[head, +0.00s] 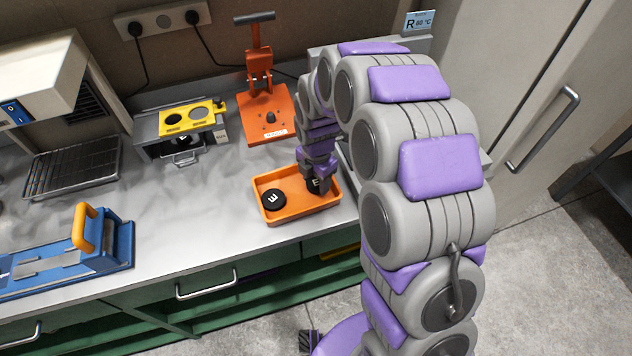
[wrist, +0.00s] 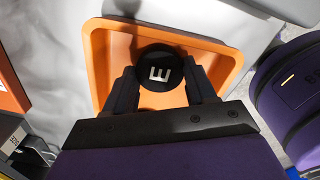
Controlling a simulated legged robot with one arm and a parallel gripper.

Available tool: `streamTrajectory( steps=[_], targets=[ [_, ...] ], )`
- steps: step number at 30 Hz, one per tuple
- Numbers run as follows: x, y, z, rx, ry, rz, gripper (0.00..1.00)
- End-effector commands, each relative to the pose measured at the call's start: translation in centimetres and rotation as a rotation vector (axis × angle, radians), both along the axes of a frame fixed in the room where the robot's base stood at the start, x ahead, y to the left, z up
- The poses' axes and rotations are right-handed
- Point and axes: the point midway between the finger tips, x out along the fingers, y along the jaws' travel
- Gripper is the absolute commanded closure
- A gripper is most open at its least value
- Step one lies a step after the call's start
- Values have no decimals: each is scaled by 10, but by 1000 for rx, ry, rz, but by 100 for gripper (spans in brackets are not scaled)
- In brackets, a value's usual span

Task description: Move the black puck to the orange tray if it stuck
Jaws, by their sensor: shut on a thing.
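The orange tray (head: 291,214) lies on the bench near its front edge. A black puck (head: 273,200) with a white letter lies flat in its left part. My gripper (head: 317,178) reaches down over the tray's right part. It is shut on a second black puck (head: 315,187), which is partly hidden by the fingers.
An orange press (head: 264,115) with a lever stands behind the tray. A yellow-topped device (head: 190,117) stands to its left. A blue fixture with an orange handle (head: 85,228) and a wire rack (head: 72,165) are further left. The bench between them is clear.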

Motion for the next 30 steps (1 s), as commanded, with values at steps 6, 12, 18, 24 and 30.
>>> streamTrajectory(
  steps=[6,12,18,24,30],
  targets=[
    [0,1,-8,1,-3,0,79],
    [0,0,-9,1,-3,0,43],
    [0,0,-9,1,-3,0,24],
    [0,0,-9,1,-3,0,19],
    [0,0,-6,1,-3,0,19]
  ],
)
